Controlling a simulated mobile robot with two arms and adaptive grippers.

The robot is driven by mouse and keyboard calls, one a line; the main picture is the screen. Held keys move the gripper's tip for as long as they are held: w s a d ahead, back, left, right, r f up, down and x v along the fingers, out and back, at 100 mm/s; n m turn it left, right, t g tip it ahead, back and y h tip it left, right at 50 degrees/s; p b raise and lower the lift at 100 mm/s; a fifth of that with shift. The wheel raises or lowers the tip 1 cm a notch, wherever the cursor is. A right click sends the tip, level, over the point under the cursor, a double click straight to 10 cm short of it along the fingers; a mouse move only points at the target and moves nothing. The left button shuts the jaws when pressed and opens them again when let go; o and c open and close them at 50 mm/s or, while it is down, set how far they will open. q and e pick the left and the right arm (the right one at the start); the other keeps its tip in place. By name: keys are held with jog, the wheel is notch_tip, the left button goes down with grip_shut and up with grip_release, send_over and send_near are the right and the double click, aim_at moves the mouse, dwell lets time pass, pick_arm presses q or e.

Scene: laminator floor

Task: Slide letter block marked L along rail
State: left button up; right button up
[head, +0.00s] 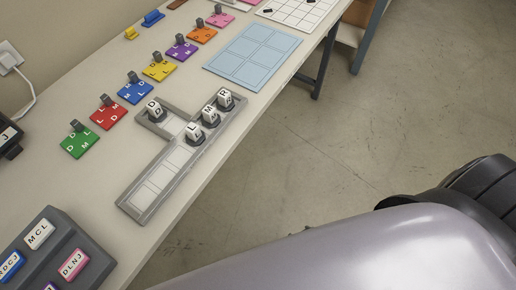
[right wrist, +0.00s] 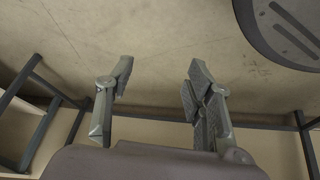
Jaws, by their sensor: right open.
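The grey rail (head: 148,199) lies on the table in the head view, with a short side branch at its upper left. The block marked L (head: 194,132) sits in the main channel. The block marked M (head: 210,115) and another block (head: 225,98) stand beyond it in the same channel. A block marked D (head: 154,109) sits in the side branch. The lower part of the channel is empty. My right gripper (right wrist: 158,80) is open and empty in the right wrist view, over floor and away from the blocks. My left gripper is not in view.
Coloured letter cards, such as the green one (head: 79,144), line the table's wall side. A light blue grid sheet (head: 253,56) lies beyond the rail. A dark grey holder (head: 84,245) with labelled tiles stands at the near left. Open floor (head: 330,150) lies right of the table.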

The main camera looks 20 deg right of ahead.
jog(key=w+a+r+n+t+y+b, duration=0.1)
jog(key=w+a+r+t+b, duration=0.15)
jog(key=w+r, duration=0.6)
jog(key=w+a+r+t+y+b, duration=0.15)
jog(key=w+r+t, duration=0.25)
jog(key=w+r, duration=0.45)
jog(key=a+r+n+t+y+b, duration=0.1)
jog(key=a+r+y, duration=0.3)
jog(key=r, duration=0.8)
jog(key=a+r+n+t+y+b, duration=0.2)
jog(key=a+r+y, duration=0.2)
jog(key=r, duration=0.8)
jog(key=shift+a+r+n, duration=0.2)
jog(key=shift+a+n, duration=0.2)
jog(key=shift+a, duration=0.7)
jog(key=shift+w, duration=0.15)
jog(key=p, duration=0.3)
send_near(196, 131)
jog(key=x, duration=1.1)
jog(key=shift+w+a+p, duration=0.1)
jog(key=shift+w+p, duration=0.2)
jog(key=shift+p, duration=0.05)
